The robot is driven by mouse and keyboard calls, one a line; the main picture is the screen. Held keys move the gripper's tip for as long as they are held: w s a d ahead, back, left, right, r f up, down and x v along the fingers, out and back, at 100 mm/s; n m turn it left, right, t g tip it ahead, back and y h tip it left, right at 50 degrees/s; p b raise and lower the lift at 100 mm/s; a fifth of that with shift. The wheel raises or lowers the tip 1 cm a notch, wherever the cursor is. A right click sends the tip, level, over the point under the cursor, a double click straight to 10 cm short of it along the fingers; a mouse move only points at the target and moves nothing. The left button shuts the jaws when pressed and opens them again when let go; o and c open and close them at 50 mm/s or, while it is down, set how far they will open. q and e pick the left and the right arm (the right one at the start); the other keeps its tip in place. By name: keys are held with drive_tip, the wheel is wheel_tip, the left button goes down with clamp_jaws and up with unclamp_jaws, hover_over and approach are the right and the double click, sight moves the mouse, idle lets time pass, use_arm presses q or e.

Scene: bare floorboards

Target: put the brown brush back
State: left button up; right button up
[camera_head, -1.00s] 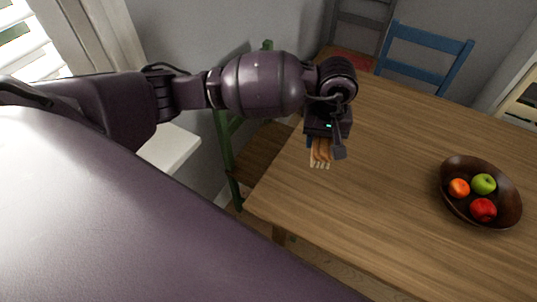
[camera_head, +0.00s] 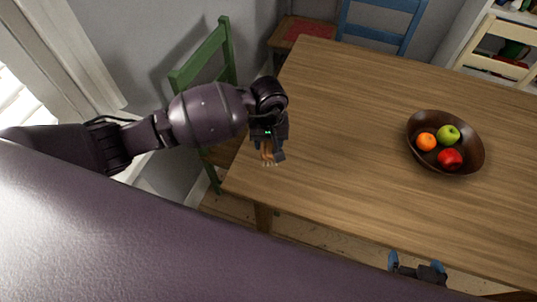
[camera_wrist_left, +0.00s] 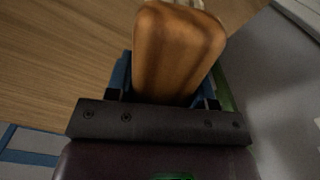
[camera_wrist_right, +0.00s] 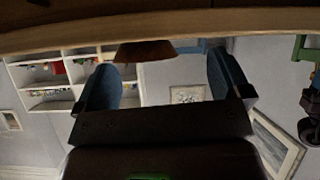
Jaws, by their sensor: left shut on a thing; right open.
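The brown brush (camera_wrist_left: 178,50) is held in my left gripper, and its wooden back fills the top middle of the left wrist view, with a bit of pale bristle at the top edge. In the head view the brush (camera_head: 268,155) shows below my left gripper (camera_head: 268,145), over the left end of the wooden table. My left gripper is shut on it. My right gripper (camera_head: 418,268) is open and empty by the table's near edge, low in the head view. In the right wrist view its blue fingers (camera_wrist_right: 160,85) are apart with nothing between them.
A dark bowl (camera_head: 415,155) with an orange, a green apple and a red apple stands on the table (camera_head: 340,130). The table's middle is clear.

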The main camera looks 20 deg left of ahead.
use_arm(q)
drive_tip(key=shift+f, duration=1.95)
wheel_tip(320, 180, down, 3)
drive_tip(key=shift+f, duration=0.1)
use_arm(e)
drive_tip(key=shift+f, duration=0.45)
drive_tip(key=shift+s+f, duration=0.15)
drive_tip(key=shift+s, duration=0.15)
use_arm(q)
drive_tip(key=shift+f+b, duration=0.25)
drive_tip(key=shift+b, duration=0.15)
use_arm(e)
drive_tip(key=shift+f, duration=0.15)
